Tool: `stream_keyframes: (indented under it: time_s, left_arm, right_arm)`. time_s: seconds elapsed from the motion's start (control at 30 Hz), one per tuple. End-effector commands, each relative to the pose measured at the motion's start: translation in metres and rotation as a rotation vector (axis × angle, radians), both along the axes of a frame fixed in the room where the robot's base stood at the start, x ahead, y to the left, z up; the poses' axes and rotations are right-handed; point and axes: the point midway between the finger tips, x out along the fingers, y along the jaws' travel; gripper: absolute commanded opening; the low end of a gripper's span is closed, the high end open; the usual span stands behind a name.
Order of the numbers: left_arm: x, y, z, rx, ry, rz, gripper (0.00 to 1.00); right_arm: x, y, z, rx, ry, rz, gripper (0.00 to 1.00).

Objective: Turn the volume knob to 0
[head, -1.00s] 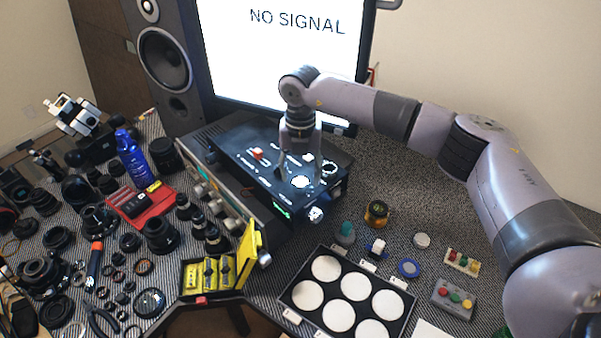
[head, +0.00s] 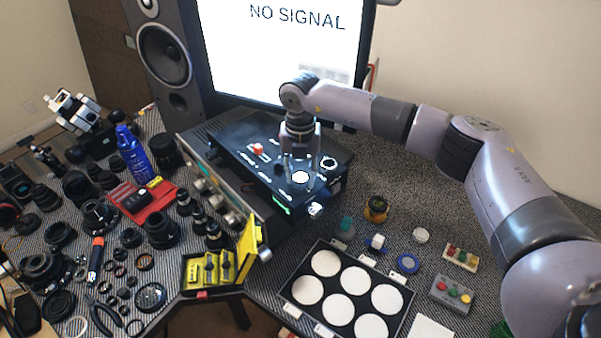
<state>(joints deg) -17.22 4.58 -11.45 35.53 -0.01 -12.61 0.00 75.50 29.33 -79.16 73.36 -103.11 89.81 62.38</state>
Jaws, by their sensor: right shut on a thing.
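The black control box (head: 262,165) stands in front of the monitor, with small knobs and switches on its top. My right gripper (head: 300,170) reaches down onto this top from above. It is shut on a round knob with a bright white cap (head: 300,177), near the box's front right part. I take this to be the volume knob; its label and pointer are too small or hidden to read. A second round control with a pale ring (head: 328,163) sits to its right, and a red switch (head: 258,148) to its left. My left gripper is not in view.
The monitor (head: 285,50) shows "NO SIGNAL" behind the box, beside a speaker (head: 165,55). A metal-knobbed unit (head: 215,190) stands left of the box. Lens parts crowd the table's left. A tray with white discs (head: 297,285) and several buttons lie at front right.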

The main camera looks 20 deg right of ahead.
Motion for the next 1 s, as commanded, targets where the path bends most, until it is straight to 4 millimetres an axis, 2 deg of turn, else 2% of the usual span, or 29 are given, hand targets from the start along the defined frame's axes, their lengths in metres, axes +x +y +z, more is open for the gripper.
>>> stream_keyframes:
  time_s: [0.23, 0.47, 0.67, 1.0]
  left_arm:
    - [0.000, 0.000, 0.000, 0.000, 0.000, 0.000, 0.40]
    - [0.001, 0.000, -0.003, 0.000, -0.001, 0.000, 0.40]
    - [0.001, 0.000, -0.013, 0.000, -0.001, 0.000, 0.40]
    - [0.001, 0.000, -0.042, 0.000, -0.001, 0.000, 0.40]
  right_arm:
    - [0.000, 0.000, 0.000, 0.001, 0.000, 0.000, 0.03]
    - [0.000, 0.000, 0.000, 0.001, -0.001, 0.016, 0.03]
    - [0.000, 0.000, -0.002, 0.000, -0.001, 0.093, 0.03]
    - [0.001, 0.001, -0.004, 0.000, -0.002, 0.375, 0.03]
